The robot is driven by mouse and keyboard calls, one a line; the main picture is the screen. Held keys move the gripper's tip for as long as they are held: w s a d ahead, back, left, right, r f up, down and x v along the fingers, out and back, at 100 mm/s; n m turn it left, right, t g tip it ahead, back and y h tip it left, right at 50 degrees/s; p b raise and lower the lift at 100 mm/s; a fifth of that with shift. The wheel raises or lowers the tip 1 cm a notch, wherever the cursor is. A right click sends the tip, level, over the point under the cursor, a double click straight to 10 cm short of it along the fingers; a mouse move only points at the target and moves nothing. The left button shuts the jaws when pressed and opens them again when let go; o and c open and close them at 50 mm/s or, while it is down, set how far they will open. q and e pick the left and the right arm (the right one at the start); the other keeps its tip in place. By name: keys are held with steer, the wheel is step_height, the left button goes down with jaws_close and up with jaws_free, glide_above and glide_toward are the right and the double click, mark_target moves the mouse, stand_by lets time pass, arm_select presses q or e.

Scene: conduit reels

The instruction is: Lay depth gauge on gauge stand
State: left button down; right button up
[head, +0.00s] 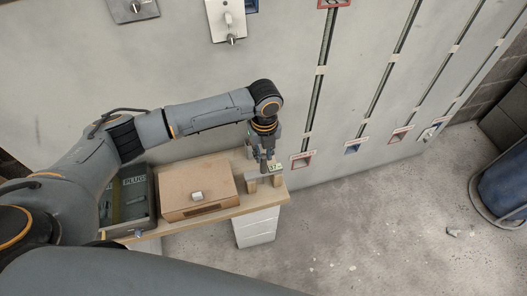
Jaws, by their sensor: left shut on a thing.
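My left gripper (264,162) reaches down at the right end of the wooden bench and is shut on the depth gauge (275,168), a small grey thing with a pale green display. The gauge stand (277,181), with small wooden uprights, is at the bench's right end, directly below the gauge in the picture. The gauge is at or just over the stand's top; I cannot tell whether they touch. The gripper hides part of the gauge. My right gripper is not in view.
A cardboard box (190,178) with a white item on it sits left of the stand on the bench (232,211). A dark bin labelled PLUGS (143,215) stands farther left. The wall with several vertical conduits is behind. Open floor lies to the right, with a blue drum (503,190).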

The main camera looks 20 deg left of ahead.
arm_select(q)
steer(key=shift+f, duration=0.4)
steer(key=c, duration=1.1)
jaws_free()
steer(key=shift+c, duration=0.2)
